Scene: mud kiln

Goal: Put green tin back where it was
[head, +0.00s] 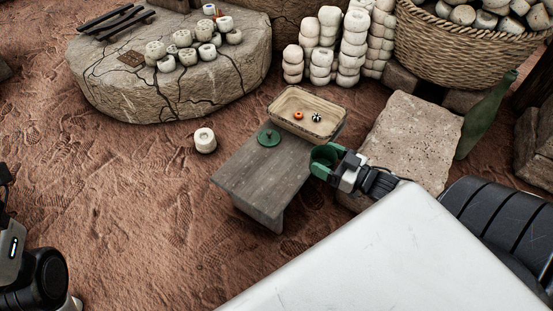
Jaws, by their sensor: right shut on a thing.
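The green tin (322,157) is open at the top, with its dark inside showing. My right gripper (332,163) is shut on it and holds it by the right edge of the small wooden table (250,180). I cannot tell whether the tin touches the table. A round green lid with a knob (268,135) lies on the table, left of the tin and apart from it. Part of my left arm shows at the lower left edge; its gripper is out of view.
A stone block (415,130) stands right of my gripper. A white clay piece (205,140) lies on the ground. A green bottle (485,115) leans at right.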

